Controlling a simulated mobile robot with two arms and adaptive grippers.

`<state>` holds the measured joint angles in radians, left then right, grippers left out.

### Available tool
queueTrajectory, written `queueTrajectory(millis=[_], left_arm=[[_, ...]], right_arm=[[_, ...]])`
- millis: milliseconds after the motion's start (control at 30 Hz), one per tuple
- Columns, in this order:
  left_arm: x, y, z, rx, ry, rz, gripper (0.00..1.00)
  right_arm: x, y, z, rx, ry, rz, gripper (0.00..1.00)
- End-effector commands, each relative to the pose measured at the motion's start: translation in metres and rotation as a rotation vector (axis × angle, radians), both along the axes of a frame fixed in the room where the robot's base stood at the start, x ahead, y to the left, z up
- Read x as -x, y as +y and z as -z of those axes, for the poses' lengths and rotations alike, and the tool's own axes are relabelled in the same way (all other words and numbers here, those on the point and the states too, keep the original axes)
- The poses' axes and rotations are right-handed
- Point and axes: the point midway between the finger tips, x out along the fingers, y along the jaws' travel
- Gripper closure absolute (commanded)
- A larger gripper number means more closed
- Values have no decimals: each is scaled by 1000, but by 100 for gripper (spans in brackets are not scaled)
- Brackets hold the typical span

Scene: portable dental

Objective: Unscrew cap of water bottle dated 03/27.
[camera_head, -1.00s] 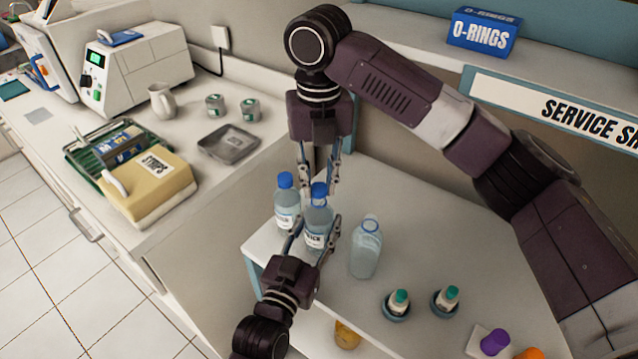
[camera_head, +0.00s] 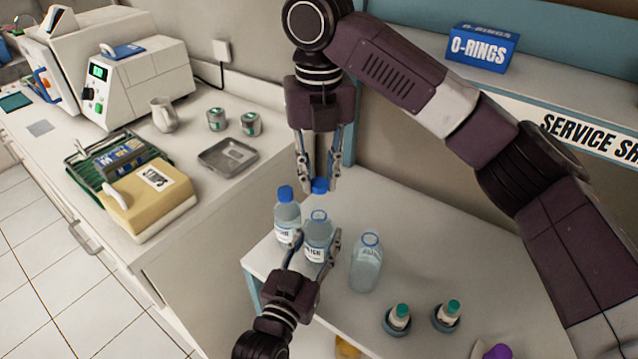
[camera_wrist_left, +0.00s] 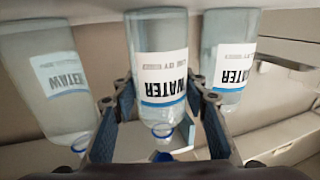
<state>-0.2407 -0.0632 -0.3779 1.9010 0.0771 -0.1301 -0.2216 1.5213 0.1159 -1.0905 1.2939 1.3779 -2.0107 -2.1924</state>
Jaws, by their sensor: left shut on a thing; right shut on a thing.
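A clear water bottle (camera_head: 318,232) with a white label stands upright on the shelf between two similar bottles. My left gripper (camera_head: 308,250) is shut around its body. The bottle shows inverted in the left wrist view (camera_wrist_left: 160,60), with its label reading WATER; the date is not legible. Its neck is open, with a blue ring. My right gripper (camera_head: 319,184) is shut on a blue cap (camera_head: 319,187), held just above the neck. The cap also shows in the left wrist view (camera_wrist_left: 162,157), apart from the neck.
A blue-capped bottle (camera_head: 287,220) stands close on the left. An uncapped bottle (camera_head: 367,268) stands on the right.

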Motion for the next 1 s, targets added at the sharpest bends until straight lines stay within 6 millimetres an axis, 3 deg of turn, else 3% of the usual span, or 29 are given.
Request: queueTrajectory(millis=[100, 133, 300, 667, 1000], left_arm=[[0, 0, 0, 0, -1, 0, 100], [0, 0, 0, 0, -1, 0, 56], [0, 0, 0, 0, -1, 0, 39], [5, 2, 0, 0, 1, 0, 39], [64, 24, 2, -1, 4, 1, 39]], right_arm=[[0, 0, 1, 0, 1, 0, 100], [0, 0, 1, 0, 1, 0, 100], [0, 0, 1, 0, 0, 0, 100], [0, 0, 1, -1, 0, 0, 100], [0, 0, 1, -1, 0, 0, 100]])
